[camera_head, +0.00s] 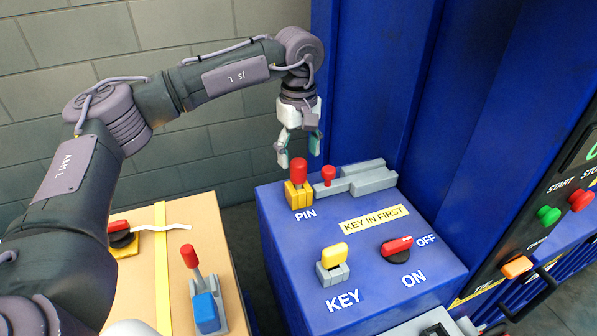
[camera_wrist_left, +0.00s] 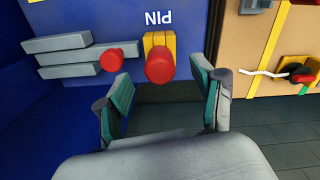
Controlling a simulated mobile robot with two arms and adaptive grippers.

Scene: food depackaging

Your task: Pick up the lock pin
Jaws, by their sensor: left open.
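The lock pin shows as a red knob (camera_head: 299,171) standing in a yellow block marked PIN (camera_head: 298,196), at the back left of the blue box top. My left gripper (camera_head: 299,152) is open and empty, pointing down just above and behind the red knob. In the left wrist view the red knob (camera_wrist_left: 160,66) appears just beyond the gap between the open fingers (camera_wrist_left: 170,86), slightly left of its middle. The fingers look apart from it. The pin's shaft is hidden in the block. My right gripper is not in view.
A smaller red knob (camera_head: 328,174) with grey bars (camera_head: 368,180) stands close right of the pin. A yellow key (camera_head: 334,254) and a red ON/OFF switch (camera_head: 397,245) are nearer the front. A tall blue panel (camera_head: 370,80) rises behind. A cardboard-coloured box (camera_head: 206,225) stands left.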

